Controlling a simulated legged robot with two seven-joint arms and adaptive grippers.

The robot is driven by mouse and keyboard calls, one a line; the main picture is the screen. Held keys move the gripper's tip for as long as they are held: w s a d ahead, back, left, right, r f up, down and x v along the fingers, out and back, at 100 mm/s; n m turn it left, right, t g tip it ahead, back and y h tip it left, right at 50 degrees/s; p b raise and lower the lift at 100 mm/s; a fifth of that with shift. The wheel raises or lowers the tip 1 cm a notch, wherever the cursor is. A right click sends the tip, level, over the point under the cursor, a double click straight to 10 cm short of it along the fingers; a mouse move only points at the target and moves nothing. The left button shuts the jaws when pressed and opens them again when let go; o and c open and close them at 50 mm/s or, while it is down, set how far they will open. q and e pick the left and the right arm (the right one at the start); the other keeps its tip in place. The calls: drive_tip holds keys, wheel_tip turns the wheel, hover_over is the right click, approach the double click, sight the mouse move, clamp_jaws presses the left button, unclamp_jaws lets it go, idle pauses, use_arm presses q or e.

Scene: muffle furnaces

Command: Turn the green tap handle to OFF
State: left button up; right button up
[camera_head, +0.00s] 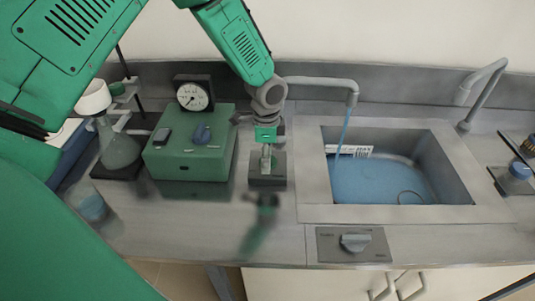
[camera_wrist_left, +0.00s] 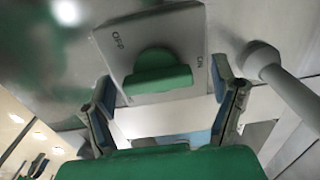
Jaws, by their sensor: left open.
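The green tap handle (camera_wrist_left: 157,72) shows in the left wrist view on a grey plate (camera_wrist_left: 186,28) marked OFF at the left and ON at the right. My left gripper (camera_wrist_left: 162,80) is open, with one finger on each side of the handle and gaps to it. In the head view my left gripper (camera_head: 266,156) points down over a grey block (camera_head: 267,180) left of the sink; it hides the handle there. Bluish water (camera_head: 342,143) runs from the grey spout (camera_head: 318,82) into the sink (camera_head: 460,176). My right gripper is out of view.
Left of my gripper stands a green box (camera_head: 178,166) with small items on it and a round gauge (camera_head: 193,95) behind. A conical flask (camera_head: 118,148) is farther left. A second tap (camera_head: 482,92) stands at the sink's right. A grey knob (camera_head: 355,242) is on the front edge.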

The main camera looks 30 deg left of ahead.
use_arm(q)
drive_tip(key=shift+f, duration=0.1)
drive_tip(key=shift+d, duration=0.1)
drive_tip(key=shift+c, duration=0.4)
drive_tip(key=shift+d, duration=0.4)
drive_tip(key=c, duration=1.1)
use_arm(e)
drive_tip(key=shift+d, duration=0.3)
